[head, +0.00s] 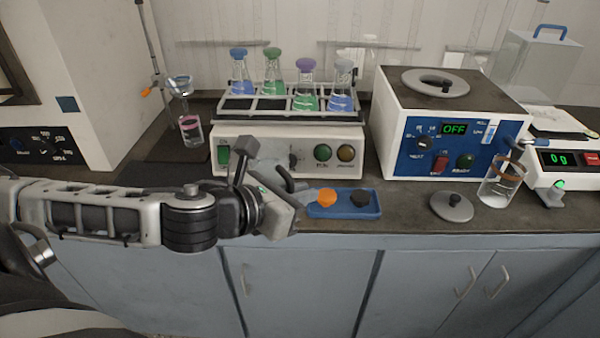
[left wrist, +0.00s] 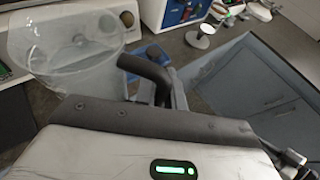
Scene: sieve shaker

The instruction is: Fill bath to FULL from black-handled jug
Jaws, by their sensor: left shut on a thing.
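The bath (head: 455,110) is the white box with a blue front panel at the right in the head view. Its display reads OFF, and a light level gauge (head: 490,133) is at the panel's right. My left gripper (head: 291,196) is shut on the black handle (left wrist: 152,75) of a clear jug (left wrist: 68,52), left of the bath. The jug shows in the left wrist view; its liquid level is unclear. In the head view I cannot make the jug out. My right gripper is not in view.
A shaker (head: 290,148) with several coloured flasks stands behind my left gripper. A blue tray (head: 345,211) with orange and black pieces lies beside it. A loose grey lid (head: 452,207), a glass beaker (head: 501,185) and a balance (head: 565,160) are at the right.

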